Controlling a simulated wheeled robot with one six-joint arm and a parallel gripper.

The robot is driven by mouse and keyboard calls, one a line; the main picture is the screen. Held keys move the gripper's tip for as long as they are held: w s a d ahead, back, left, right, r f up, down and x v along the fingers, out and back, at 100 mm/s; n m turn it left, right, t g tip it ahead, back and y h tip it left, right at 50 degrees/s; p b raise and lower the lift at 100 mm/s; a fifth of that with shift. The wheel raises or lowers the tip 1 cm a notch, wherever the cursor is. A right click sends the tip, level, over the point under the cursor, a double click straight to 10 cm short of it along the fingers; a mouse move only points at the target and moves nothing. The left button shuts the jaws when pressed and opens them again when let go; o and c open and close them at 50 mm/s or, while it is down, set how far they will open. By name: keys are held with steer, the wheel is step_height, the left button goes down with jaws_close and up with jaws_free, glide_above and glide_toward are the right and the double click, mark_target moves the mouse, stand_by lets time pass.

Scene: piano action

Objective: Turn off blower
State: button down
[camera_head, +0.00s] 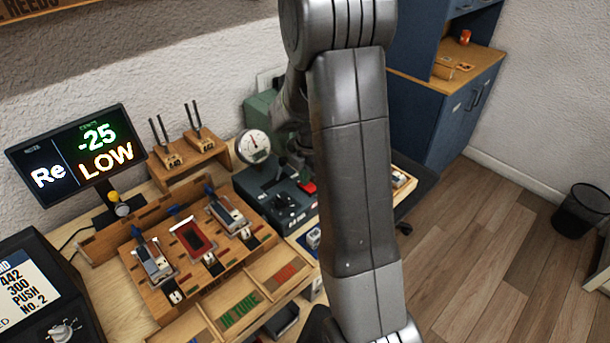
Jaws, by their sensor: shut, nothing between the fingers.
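A dark blue-grey unit (275,195), which looks like the blower, stands on the bench just left of my arm. A round white dial gauge (253,147) rises at its back left. A red switch or button (306,187) is on its right part, close beside my arm's edge. I cannot tell its setting. My grey arm covers the middle of the view and hides what lies behind it. Part of my wrist shows behind the arm, above the unit. My gripper's fingers are hidden, so their distance to the red switch cannot be seen.
Tuning forks stand behind. A display (78,155) reads Re, -25, LOW. Floor (480,240) is open at right; a black bin (582,212) stands there.

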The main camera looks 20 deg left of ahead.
steer(key=shift+f+b, duration=0.35)
steer(key=shift+b, duration=0.05)
steer(key=shift+r, duration=0.2)
steer(key=shift+d, duration=0.15)
steer(key=shift+s+d+r, duration=0.1)
steer(key=shift+s+d, duration=0.2)
steer(key=shift+d, duration=0.3)
steer(key=shift+r, duration=0.1)
